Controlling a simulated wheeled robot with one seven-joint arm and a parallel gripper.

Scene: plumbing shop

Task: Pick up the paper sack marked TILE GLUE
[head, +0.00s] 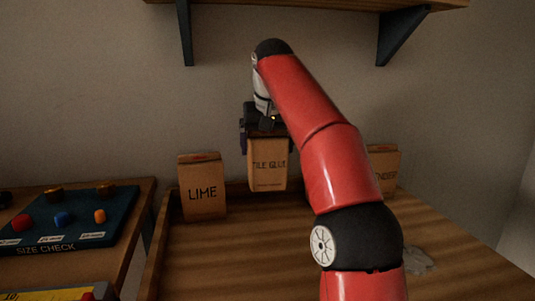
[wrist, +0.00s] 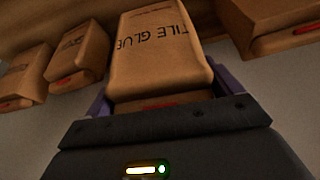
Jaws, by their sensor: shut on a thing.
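The tan paper sack marked TILE GLUE (head: 268,168) hangs upright in my gripper (head: 266,137). Its base looks raised above the wooden tabletop, higher than the sack beside it. In the wrist view the same sack (wrist: 158,50) sits between the purple-sided fingers, its lettering facing the camera. My gripper (wrist: 165,98) is shut on the sack's upper end. In the head view, my arm covers the area just right of the sack.
A LIME sack (head: 202,187) stands to the left. Another sack (head: 385,168), its label partly hidden, stands right behind my arm. A wall shelf (head: 330,4) is overhead. A SIZE CHECK board (head: 75,222) lies on the left table. A grey lump (head: 420,260) lies front right.

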